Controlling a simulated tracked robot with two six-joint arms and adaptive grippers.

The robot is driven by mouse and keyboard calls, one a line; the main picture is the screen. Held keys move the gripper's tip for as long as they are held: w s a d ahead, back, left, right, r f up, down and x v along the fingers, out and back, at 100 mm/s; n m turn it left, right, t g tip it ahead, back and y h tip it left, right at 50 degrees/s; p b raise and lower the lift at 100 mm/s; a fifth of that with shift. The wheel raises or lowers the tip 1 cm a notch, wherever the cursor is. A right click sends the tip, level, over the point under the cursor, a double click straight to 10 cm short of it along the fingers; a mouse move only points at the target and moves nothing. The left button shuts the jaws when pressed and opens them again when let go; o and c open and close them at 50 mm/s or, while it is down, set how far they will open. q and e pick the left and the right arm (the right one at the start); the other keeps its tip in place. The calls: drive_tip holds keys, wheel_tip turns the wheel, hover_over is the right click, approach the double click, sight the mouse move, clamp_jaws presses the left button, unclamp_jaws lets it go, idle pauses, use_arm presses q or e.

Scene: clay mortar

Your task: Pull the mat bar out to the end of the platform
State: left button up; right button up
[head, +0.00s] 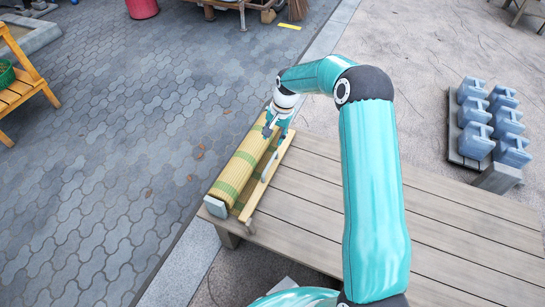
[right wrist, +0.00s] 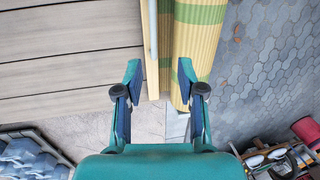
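The rolled straw mat (head: 237,172), yellow with green bands, lies along the left end of the wooden platform (head: 330,215). A pale wooden mat bar (head: 249,206) runs along the roll's platform side. My right gripper (head: 275,127) is over the far end of the roll and bar, partly hidden by its own arm. In the right wrist view the right gripper (right wrist: 159,67) is open, its fingers apart. The bar (right wrist: 151,72) and the roll's edge (right wrist: 178,75) lie between the fingertips in that view; I cannot tell any contact. My left gripper is not in view.
The platform's slats right of the bar are bare. Several blue-grey jugs (head: 476,112) stand on a low pallet at the right. A yellow wooden stand (head: 18,85) is at the far left. Grey paving lies left of the platform.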

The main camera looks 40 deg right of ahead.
drive_tip(key=d+r, duration=0.1)
drive_tip(key=r, duration=0.1)
drive_tip(key=b, duration=0.4)
approach(271, 160)
drive_tip(key=f, duration=0.5)
drive_tip(key=w+f, duration=0.1)
drive_tip(key=f, duration=0.2)
drive_tip(key=shift+w+a+f, duration=0.15)
drive_tip(key=shift+a+f, duration=0.05)
drive_tip(key=shift+a, duration=0.2)
clamp_jaws()
